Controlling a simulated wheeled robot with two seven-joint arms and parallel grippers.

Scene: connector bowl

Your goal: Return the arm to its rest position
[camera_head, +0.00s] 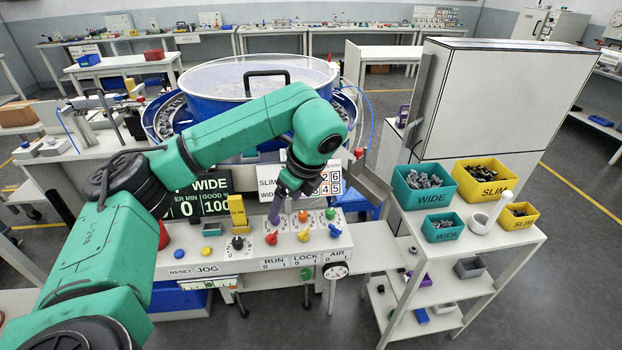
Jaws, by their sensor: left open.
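My left arm, green with black joints, comes in from the left and reaches across the middle of the view. Its left gripper (277,211) points down over the control panel (232,254), close above the row of coloured knobs. The gripper is open, and a purple part shows at its tip. A red knob (271,238) lies just below the tip, with a yellow knob (303,236) and a blue knob (335,231) to the right. I cannot tell whether the gripper touches any knob. My right gripper is not in view.
A blue bowl feeder with a clear lid (230,78) stands behind my arm. A display (205,196) is partly hidden by it. At right, a white cart (470,243) carries a teal WIDE bin (424,199) and a yellow SLIM bin (487,193). Floor is clear at far right.

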